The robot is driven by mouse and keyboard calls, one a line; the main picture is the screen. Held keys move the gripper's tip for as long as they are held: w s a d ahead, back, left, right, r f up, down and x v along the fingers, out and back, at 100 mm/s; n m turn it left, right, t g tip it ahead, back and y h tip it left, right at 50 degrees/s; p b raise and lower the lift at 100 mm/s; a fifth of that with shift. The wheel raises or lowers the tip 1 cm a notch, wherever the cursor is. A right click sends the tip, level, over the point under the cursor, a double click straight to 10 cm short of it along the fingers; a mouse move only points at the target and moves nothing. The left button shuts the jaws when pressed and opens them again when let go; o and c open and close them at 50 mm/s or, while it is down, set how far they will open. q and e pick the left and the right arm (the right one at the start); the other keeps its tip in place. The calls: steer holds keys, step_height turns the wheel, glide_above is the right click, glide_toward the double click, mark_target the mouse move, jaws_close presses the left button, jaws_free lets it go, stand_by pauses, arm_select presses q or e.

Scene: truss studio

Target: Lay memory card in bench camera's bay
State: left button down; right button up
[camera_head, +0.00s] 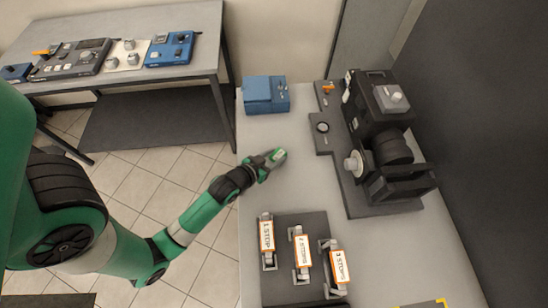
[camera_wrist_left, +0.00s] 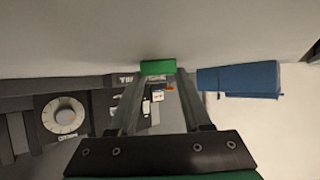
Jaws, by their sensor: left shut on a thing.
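My left gripper (camera_head: 270,161) is over the left part of the grey bench, short of the bench camera. In the left wrist view its two fingers (camera_wrist_left: 157,74) are shut on a small green piece, which I take for the memory card (camera_wrist_left: 157,67). The card looks level, held at the fingertips. The black bench camera (camera_head: 372,103) stands on a dark base plate to the right of the gripper, with a handle at its front. I cannot make out its bay clearly. My right gripper is not in view.
A blue box (camera_head: 265,94) stands behind the gripper and also shows in the left wrist view (camera_wrist_left: 238,79). A dark tray (camera_head: 287,224) with labelled orange-and-white stop pieces lies in front. A dark wall borders the right. Bare bench lies between gripper and base plate.

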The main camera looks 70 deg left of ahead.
arm_select(q)
steer(key=shift+c, duration=1.7)
jaws_free()
steer(key=shift+s+d+r, duration=0.2)
steer(key=shift+s+r, duration=0.05)
steer(key=shift+r, duration=0.05)
steer(key=p+v, duration=0.2)
steer(key=v, duration=0.9)
steer(key=shift+s+p, duration=0.15)
steer(key=shift+p, duration=0.15)
